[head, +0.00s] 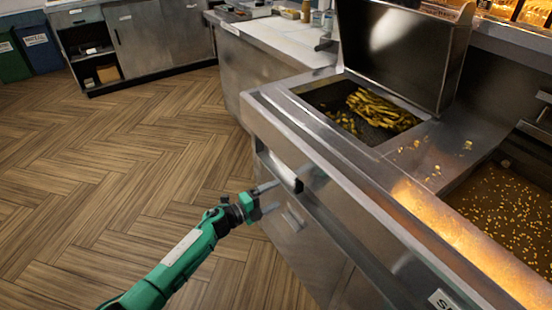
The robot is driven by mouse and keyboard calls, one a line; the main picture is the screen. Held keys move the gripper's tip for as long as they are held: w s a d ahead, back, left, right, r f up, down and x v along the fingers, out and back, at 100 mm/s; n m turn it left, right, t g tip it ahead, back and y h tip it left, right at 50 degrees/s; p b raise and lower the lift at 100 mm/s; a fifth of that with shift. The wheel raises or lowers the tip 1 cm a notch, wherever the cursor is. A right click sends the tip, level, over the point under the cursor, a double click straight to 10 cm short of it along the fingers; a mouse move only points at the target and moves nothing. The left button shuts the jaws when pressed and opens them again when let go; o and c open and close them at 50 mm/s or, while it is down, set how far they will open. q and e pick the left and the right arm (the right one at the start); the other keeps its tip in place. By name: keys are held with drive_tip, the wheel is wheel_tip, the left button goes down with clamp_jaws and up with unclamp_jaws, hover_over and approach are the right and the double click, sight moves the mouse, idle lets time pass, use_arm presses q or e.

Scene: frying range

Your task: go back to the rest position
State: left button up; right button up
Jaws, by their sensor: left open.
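My left gripper (269,199) is at the end of a green arm that comes in from the bottom left. Its two fingers are spread apart with nothing between them. It is beside the steel front of the frying range (330,190), near a handle on that front; I cannot tell whether it touches the front. My right gripper is not in the picture.
A fryer well with fries (382,108) lies under a raised steel lid (400,45). Another well with crumbs (510,205) is at the right. Wooden floor (110,160) at the left is clear. Bins (38,47) and a steel cabinet (150,38) stand at the back.

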use_arm(q)
drive_tip(key=s+a+f+n+t+y, duration=0.1)
drive_tip(key=s+a+f+n+y, duration=1.15)
drive_tip(key=s+f+n, duration=0.5)
drive_tip(key=s+a+f+n+g+y, duration=0.1)
drive_tip(key=s+a+f+n+g, duration=0.3)
drive_tip(key=s, duration=0.8)
drive_tip(key=s+d+f+n+g+y, duration=0.15)
drive_tip(key=s+n+g, duration=0.35)
drive_tip(key=s, duration=0.7)
drive_tip(key=s+a+f+p, duration=0.3)
drive_tip(key=s+f+p, duration=0.3)
drive_tip(key=s, duration=0.4)
drive_tip(key=s+a+f+g+p, duration=0.1)
drive_tip(key=s+a+f+p, duration=0.2)
drive_tip(key=s+f+p, duration=0.4)
drive_tip(key=s+f, duration=0.1)
drive_tip(key=s, duration=0.2)
drive_tip(key=shift+a+g, duration=0.2)
drive_tip(key=shift+g, duration=0.1)
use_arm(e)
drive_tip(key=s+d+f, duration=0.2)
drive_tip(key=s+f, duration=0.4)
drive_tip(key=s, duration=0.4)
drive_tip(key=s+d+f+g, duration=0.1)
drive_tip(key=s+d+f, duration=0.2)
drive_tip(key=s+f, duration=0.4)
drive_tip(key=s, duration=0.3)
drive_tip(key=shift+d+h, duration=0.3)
